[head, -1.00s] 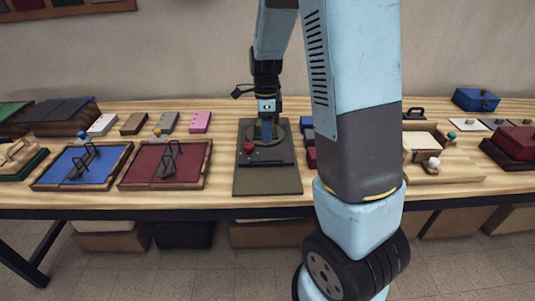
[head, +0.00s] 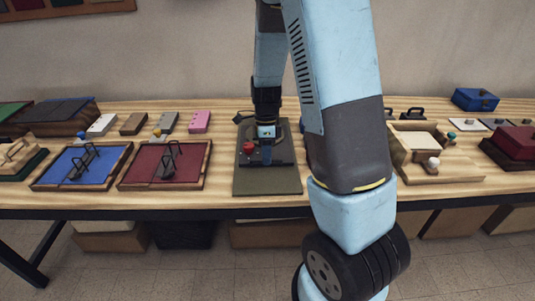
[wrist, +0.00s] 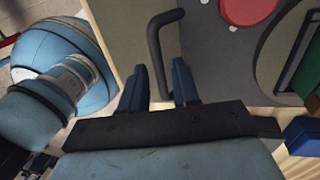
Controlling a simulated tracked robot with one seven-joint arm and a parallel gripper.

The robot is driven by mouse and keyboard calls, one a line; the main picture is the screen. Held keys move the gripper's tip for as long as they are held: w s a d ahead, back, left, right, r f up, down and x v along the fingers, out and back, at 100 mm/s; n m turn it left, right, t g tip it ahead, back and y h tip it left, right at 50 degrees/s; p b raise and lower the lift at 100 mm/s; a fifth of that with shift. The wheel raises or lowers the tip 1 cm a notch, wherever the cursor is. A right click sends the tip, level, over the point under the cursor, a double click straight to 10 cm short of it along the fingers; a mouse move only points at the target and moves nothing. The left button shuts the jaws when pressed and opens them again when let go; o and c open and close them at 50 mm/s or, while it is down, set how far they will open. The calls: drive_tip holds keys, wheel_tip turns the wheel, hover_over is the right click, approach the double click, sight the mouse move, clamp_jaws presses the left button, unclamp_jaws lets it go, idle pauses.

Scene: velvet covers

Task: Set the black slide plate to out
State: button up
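The black slide plate (head: 282,157) lies on an olive-grey board (head: 267,182) in the middle of the table; it also shows in the wrist view (wrist: 215,62). A red knob (head: 249,147) sits on its left part. In the wrist view a bent dark handle (wrist: 154,45) rises from the plate. My gripper (wrist: 160,75) is open, with its two blue fingers apart and the handle's end lying between them in the picture. I cannot tell whether a finger touches it. In the head view my gripper (head: 267,153) is over the plate and hides part of it.
A round recess (wrist: 268,60) holding something green lies beside the plate. A red panel (head: 140,170) and a blue panel (head: 68,170) with handles stand to the left. A wooden block with a white knob (head: 433,162) is to the right. My arm hides items just right.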

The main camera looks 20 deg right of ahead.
clamp_jaws()
idle(0.5)
